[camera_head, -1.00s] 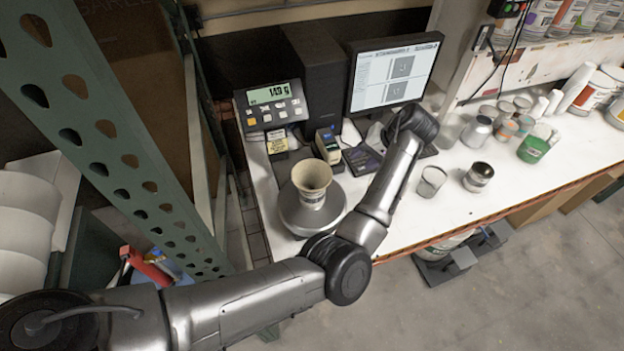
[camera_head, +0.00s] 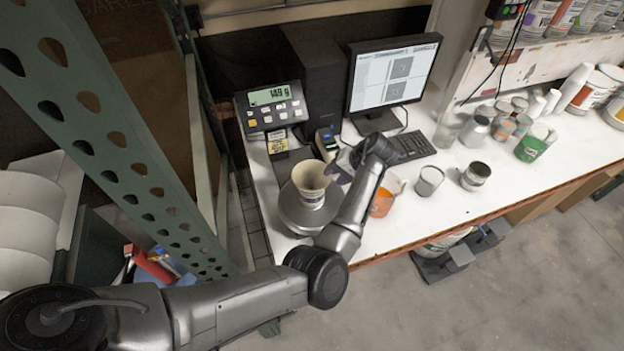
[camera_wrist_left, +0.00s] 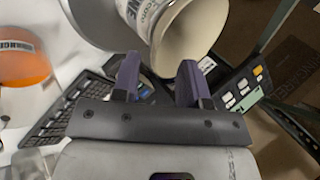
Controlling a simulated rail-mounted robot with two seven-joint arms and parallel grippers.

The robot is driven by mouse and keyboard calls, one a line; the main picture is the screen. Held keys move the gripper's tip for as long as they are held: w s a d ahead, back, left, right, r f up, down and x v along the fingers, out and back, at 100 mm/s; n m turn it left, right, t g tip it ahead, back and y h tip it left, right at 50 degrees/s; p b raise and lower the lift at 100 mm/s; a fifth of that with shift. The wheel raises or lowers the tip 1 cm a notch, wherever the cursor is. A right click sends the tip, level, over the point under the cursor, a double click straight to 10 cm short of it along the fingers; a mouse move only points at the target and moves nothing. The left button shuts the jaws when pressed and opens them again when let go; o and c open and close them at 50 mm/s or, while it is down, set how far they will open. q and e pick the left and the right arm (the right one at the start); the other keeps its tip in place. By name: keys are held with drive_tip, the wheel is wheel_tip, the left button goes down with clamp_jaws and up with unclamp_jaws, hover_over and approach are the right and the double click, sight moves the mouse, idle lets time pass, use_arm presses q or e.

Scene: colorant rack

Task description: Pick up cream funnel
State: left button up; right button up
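My left gripper (camera_head: 343,166) is just right of the funnel in the head view. In the left wrist view its two purple fingers (camera_wrist_left: 160,82) are apart with nothing held between them. The funnel lies beyond the fingertips, and contact is not visible. My right gripper is not in view.
An orange container (camera_head: 382,203) stands right of my left arm, near a grey can (camera_head: 429,181) and a dark-topped can (camera_head: 475,177). The scale display (camera_head: 272,105), monitor (camera_head: 392,75) and keyboard (camera_head: 410,147) are behind. The table's front right is clear.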

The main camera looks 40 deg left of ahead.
sight(330, 179)
use_arm(q)
drive_tip(key=shift+p+x, duration=0.4)
drive_tip(key=shift+x, duration=1.5)
drive_tip(key=shift+d, duration=0.1)
clamp_jaws()
